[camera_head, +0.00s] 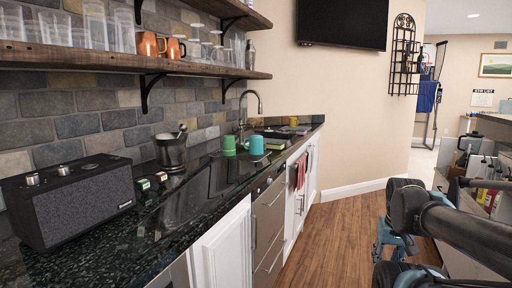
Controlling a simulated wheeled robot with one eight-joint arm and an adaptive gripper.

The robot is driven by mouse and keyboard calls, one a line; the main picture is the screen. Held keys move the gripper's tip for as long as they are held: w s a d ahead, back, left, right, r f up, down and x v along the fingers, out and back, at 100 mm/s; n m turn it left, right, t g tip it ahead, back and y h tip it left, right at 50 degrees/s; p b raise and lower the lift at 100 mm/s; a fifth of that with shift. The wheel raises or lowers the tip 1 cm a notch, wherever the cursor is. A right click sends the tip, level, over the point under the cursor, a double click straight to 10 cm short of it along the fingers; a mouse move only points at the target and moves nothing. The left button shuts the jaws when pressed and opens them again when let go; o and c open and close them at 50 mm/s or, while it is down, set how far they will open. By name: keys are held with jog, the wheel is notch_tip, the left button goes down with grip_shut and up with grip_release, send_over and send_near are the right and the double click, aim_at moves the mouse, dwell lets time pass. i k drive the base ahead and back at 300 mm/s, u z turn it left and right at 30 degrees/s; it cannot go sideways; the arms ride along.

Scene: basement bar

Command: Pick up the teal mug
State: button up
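The teal mug (257,145) stands upright on the dark polished counter (150,228), near the sink. A green mug (229,145) stands just left of it. The two are close together, and I cannot tell whether they touch. My dark arm (455,226) reaches in at the lower right, over the floor side and well apart from the teal mug. I cannot make out my gripper's fingers in this view.
A black speaker (72,198) and a dark metal container (171,150) stand on the near counter. A faucet (250,108) rises behind the mugs. A yellow mug (293,121) stands farther back. Shelves (130,62) overhang the counter. The wooden floor (325,232) is open between counters.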

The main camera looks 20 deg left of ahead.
aim_at(256, 145)
jog(key=k, duration=1.05)
jog(key=u, duration=0.4)
jog(key=i, duration=1)
